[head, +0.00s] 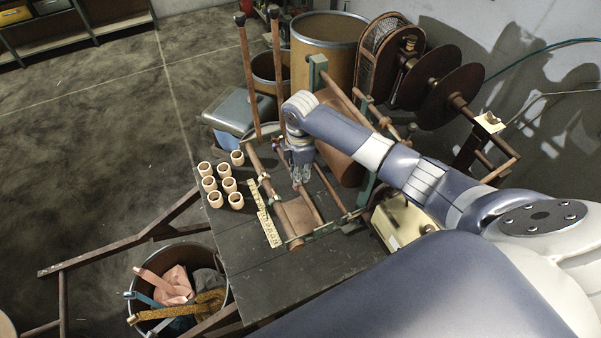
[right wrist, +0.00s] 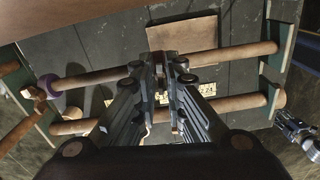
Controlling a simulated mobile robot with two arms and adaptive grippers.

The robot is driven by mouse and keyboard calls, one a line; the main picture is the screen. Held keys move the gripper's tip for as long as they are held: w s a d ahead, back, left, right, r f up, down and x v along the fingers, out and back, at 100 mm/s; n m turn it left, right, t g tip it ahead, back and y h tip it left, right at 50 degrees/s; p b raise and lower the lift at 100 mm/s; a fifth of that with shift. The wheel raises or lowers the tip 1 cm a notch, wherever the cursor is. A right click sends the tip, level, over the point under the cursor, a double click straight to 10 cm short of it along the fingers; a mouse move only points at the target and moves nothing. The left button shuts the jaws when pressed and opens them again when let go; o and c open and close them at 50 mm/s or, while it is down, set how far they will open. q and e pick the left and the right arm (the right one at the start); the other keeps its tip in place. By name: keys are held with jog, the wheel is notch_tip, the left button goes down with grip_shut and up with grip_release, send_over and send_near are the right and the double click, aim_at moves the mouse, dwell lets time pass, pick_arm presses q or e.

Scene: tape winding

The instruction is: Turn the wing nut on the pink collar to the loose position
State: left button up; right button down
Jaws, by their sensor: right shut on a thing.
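My right gripper (head: 300,174) reaches down over the wooden rods of the winding frame. In the right wrist view its two fingers (right wrist: 169,66) are together at the upper rod (right wrist: 225,57). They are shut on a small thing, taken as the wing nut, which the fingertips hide. The pink collar under it cannot be made out. A purple collar (right wrist: 53,84) sits around the upper rod near its left end, apart from the fingers. A jointed metal thing (right wrist: 297,130) at the right edge looks like my left gripper; its jaws are not clear.
Several small tan cups (head: 222,184) and a yellow ruler strip (head: 269,224) lie on the dark table (head: 256,281) beside the frame. A bin of scraps (head: 178,284) stands at the lower left. Large drums (head: 325,62) and dark discs (head: 452,78) stand behind.

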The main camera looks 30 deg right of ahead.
jog(key=shift+n, duration=0.5)
jog(key=c, duration=1.7)
grip_release()
jog(key=shift+r, duration=0.1)
notch_tip(320, 180, up, 12)
jog(key=shift+f, duration=0.1)
